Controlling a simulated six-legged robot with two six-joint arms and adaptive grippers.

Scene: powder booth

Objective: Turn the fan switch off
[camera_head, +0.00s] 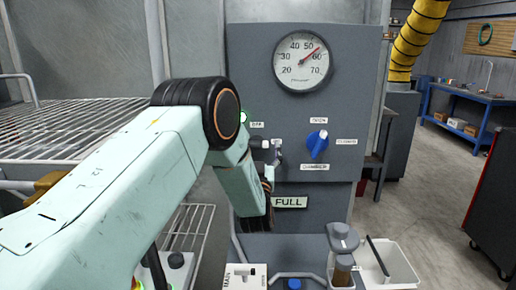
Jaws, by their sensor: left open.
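The grey control panel (350,85) stands in the middle of the head view. A small label (257,125) sits on its left part, with a small grey switch-like part (257,143) below it. It appears to be the fan switch, but my arm hides part of it and I cannot tell its position. My left gripper (275,160) is open, in front of the panel close beside that part. Whether they touch is unclear. My pale green left arm covers the panel's left edge. My right gripper is not in view.
A blue knob (317,145) is right of the gripper, under a round gauge (303,62). A FULL sign (290,202) is below. A white tray (402,268) and a grey-topped cylinder (343,238) stand low in front. A wire rack (70,135) is left; open floor (425,200) lies right.

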